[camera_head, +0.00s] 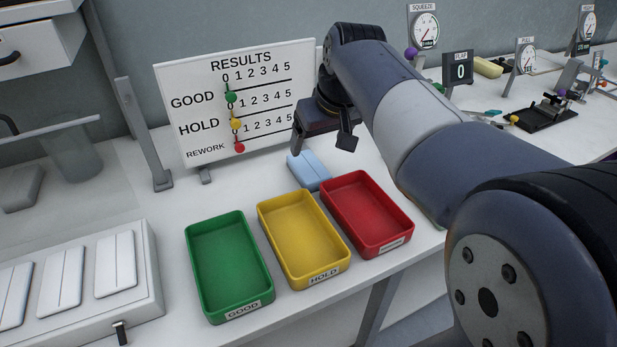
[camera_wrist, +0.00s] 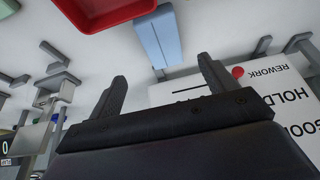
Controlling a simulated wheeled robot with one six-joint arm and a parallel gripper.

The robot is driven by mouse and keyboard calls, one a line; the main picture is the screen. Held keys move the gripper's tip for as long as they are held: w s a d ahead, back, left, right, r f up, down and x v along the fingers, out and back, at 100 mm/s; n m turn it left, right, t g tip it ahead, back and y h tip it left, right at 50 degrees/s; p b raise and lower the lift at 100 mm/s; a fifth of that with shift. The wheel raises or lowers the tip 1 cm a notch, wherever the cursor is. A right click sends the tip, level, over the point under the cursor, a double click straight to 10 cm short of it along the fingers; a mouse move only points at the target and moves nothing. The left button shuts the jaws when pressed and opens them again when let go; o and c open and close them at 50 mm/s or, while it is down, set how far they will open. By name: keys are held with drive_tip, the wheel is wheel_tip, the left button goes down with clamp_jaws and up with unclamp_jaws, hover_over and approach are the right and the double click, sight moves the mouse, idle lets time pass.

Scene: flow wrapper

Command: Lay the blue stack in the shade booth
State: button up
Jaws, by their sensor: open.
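The blue stack (camera_head: 308,171) is a pale blue block lying on the white table, just behind the red tray and below the results board. In the wrist view the blue stack (camera_wrist: 157,39) lies beyond the fingertips, roughly between them in the picture. My gripper (camera_head: 322,143) is open and empty, above and apart from the stack, near the board. Its two dark fingers also show in the wrist view (camera_wrist: 162,72). I cannot clearly pick out the shade booth; a grey post and a translucent panel stand at the left.
Green (camera_head: 188,270), yellow (camera_head: 263,235) and red (camera_head: 383,249) trays stand in a row in front of the stack. The results board (camera_head: 175,100) stands behind. A white holder (camera_head: 145,305) with several white packs is at lower left. Gauges and small fixtures stand at right.

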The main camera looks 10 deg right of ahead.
sight(309, 166)
drive_tip(key=b+x, duration=0.2)
drive_tip(key=x, duration=0.8)
drive_tip(key=shift+s+a, duration=0.1)
drive_tip(key=shift+a, duration=0.1)
drive_tip(key=shift+f, duration=0.1)
drive_tip(key=shift+c, duration=0.2)
drive_tip(key=c, duration=1.1)
